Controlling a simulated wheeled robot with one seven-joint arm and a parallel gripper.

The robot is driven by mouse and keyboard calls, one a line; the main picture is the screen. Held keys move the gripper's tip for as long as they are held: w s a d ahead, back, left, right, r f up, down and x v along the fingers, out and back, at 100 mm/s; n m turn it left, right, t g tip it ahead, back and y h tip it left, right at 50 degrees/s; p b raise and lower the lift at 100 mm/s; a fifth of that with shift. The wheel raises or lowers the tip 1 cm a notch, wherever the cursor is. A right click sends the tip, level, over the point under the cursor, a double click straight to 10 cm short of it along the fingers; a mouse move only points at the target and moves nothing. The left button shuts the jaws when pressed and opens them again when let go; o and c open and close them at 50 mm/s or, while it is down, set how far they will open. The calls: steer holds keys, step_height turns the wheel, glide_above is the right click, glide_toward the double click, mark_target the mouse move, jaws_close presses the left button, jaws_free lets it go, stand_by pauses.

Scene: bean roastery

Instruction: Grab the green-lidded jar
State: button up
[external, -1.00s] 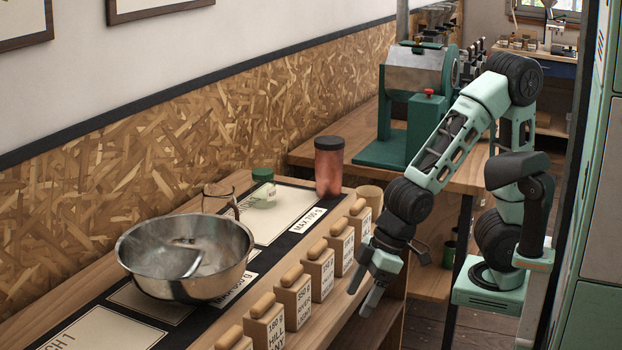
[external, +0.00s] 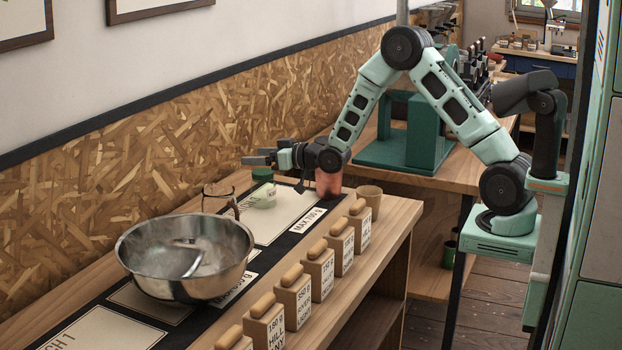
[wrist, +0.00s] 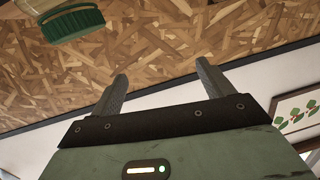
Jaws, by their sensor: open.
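The green-lidded jar (external: 263,190) is a clear, short jar standing upright on the counter, in front of the chipboard wall. Its green lid also shows at the upper left of the wrist view (wrist: 73,24), with part of the jar beyond it cut by the frame edge. My gripper (external: 258,157) is above and close to the lid in the external view, its fingers pointing left. In the wrist view my gripper's two fingers (wrist: 158,82) are spread apart with nothing between them. The jar is outside the fingers there. I cannot tell if a finger touches the lid.
A glass mug (external: 220,200) and a large metal bowl (external: 186,270) stand left of the jar. A reddish canister (external: 328,184) stands to its right, partly behind my arm. Several labelled wooden blocks (external: 318,272) line the front edge, with a small tan cup (external: 370,198) behind them.

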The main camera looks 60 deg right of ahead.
mark_target(257, 170)
steer(key=shift+t+h, duration=0.4)
steer(key=shift+h, duration=0.5)
steer(key=d, duration=0.6)
steer(key=shift+d+f, duration=0.2)
steer(key=shift+f, duration=0.1)
steer(key=f, duration=0.1)
steer(key=f+p, duration=0.1)
steer(key=f, duration=0.2)
steer(key=shift+d+f, duration=0.25)
steer(key=shift+f, duration=1)
steer(key=shift+w+f+p, duration=0.2)
steer(key=shift+p, duration=0.2)
steer(key=shift+w+f+p, duration=0.15)
steer(key=shift+w+p, duration=0.35)
steer(key=shift+w, duration=1.8)
steer(key=shift+a, duration=0.1)
steer(key=c, duration=1.5)
